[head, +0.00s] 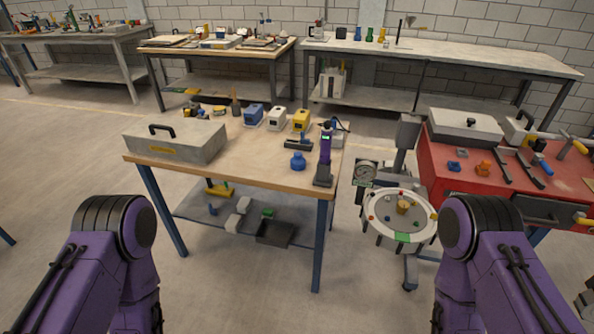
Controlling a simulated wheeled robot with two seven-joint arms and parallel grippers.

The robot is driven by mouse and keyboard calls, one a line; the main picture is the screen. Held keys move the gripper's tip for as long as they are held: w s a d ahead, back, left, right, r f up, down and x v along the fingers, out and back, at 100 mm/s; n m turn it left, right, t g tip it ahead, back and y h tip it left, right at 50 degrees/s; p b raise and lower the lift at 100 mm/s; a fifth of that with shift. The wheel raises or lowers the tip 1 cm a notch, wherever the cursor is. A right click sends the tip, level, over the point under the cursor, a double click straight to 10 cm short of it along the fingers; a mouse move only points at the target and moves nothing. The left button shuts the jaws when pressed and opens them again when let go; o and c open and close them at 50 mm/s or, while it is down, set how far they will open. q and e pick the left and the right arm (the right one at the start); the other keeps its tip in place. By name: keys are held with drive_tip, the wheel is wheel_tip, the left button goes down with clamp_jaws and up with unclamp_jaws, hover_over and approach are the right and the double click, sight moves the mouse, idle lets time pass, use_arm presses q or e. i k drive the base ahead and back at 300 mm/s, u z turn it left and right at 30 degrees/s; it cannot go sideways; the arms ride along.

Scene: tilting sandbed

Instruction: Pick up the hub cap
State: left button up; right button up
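I cannot pick out a hub cap for certain. A round pale sandbed (384,236) on a stand is right of the middle, with a white rim and small coloured marks around it. A small tan-gold piece (403,206) sits near its centre; it is too small to tell whether this is the hub cap. My purple arms enter at the lower left and lower right, but neither gripper shows.
A wooden-topped table (240,163) holds a grey lidded box (175,140), a blue item (298,161) and a purple upright device (325,147). A red bench (455,178) with tools stands at the right. Floor in front is clear.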

sight(298, 162)
drive_tip(key=u, duration=1.6)
drive_tip(key=i, duration=1.05)
drive_tip(key=z, duration=1.75)
